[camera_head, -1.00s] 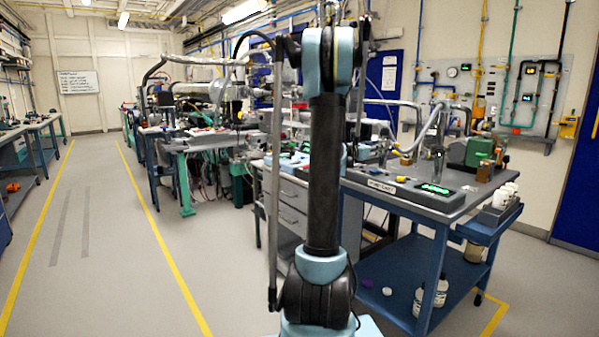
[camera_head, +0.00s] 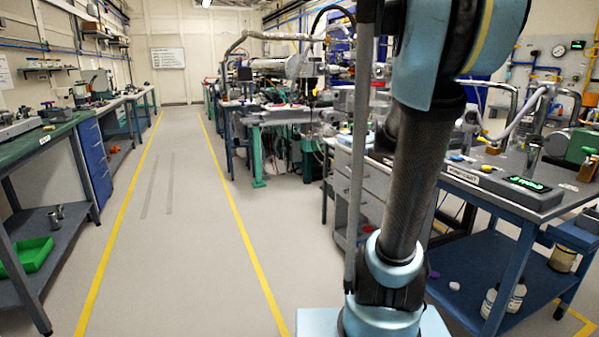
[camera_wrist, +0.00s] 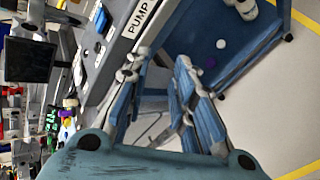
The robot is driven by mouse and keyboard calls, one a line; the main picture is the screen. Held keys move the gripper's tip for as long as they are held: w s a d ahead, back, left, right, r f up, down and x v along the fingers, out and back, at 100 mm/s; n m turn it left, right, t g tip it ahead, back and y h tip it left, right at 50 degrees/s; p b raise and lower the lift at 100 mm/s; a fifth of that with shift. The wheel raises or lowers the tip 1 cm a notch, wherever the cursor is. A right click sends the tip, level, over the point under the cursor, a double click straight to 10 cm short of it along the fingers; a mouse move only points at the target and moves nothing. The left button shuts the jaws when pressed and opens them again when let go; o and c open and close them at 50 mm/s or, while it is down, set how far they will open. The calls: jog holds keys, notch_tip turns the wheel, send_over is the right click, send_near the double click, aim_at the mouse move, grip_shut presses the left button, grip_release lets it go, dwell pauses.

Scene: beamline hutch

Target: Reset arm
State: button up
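My arm, black and pale blue, stands raised in the right half of the head view, its upper joint cut off by the top edge. My gripper (camera_wrist: 160,68) shows only in the wrist view, where its two blue-and-grey fingers are spread apart with no object visibly held between them. Beyond the fingers is the pump cart (camera_head: 490,187), a grey-topped, blue-framed cart; its "PUMP" label shows sideways in the wrist view (camera_wrist: 140,20). The gripper appears clear of the cart, though the exact distance cannot be told.
A green-topped workbench (camera_head: 45,140) lines the left side, with a green bin (camera_head: 28,256) on its lower shelf. A beamline table (camera_head: 275,117) stands beyond the cart. The floor aisle between the yellow lines (camera_head: 245,230) is clear. Small bottles (camera_head: 517,297) stand on the cart's lower shelf.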

jog(key=s+a+f+m+y, duration=0.3)
jog(key=s+a+f, duration=0.2)
jog(key=s+a, duration=0.2)
jog(key=s+a+f+m+g+y, duration=0.1)
jog(key=s+a+f+m+y, duration=0.2)
jog(key=s+a+f, duration=0.2)
jog(key=s+a+f+m+g+y, duration=0.1)
jog(key=s+a+f, duration=0.4)
jog(key=s+a, duration=0.5)
jog(key=a+m+y, duration=0.1)
jog(key=a+y, duration=0.1)
jog(key=shift+a+f+m+y, duration=0.3)
jog(key=shift+a+f+m, duration=0.05)
jog(key=shift+m, duration=0.05)
jog(key=shift+w, duration=0.1)
jog(key=shift+w+f, duration=0.2)
jog(key=shift+w, duration=0.15)
jog(key=shift+c, duration=0.3)
